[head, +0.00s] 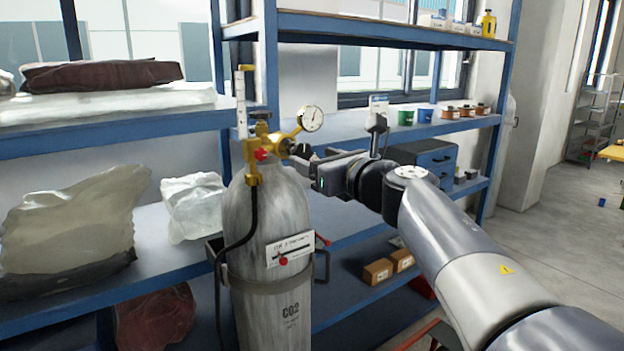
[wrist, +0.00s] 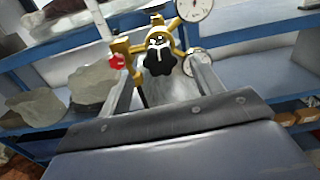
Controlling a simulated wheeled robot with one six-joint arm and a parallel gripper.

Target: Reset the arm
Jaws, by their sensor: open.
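My gripper (head: 309,160) is at the end of my arm, level with the brass regulator (head: 278,145) on top of a grey CO2 cylinder (head: 268,240). In the wrist view my gripper (wrist: 160,80) is open, its two fingers spread to either side. A black star-shaped knob (wrist: 160,60) on the regulator shows between and beyond the fingers, and I cannot tell whether they touch it. Nothing is held.
Blue shelving (head: 395,36) stands behind the cylinder, with wrapped bundles (head: 75,215) at left. Green and blue cups (head: 406,117), a dark drawer box (head: 432,160) and small cartons (head: 378,271) stand on the shelves. The floor (head: 560,240) at right is largely clear.

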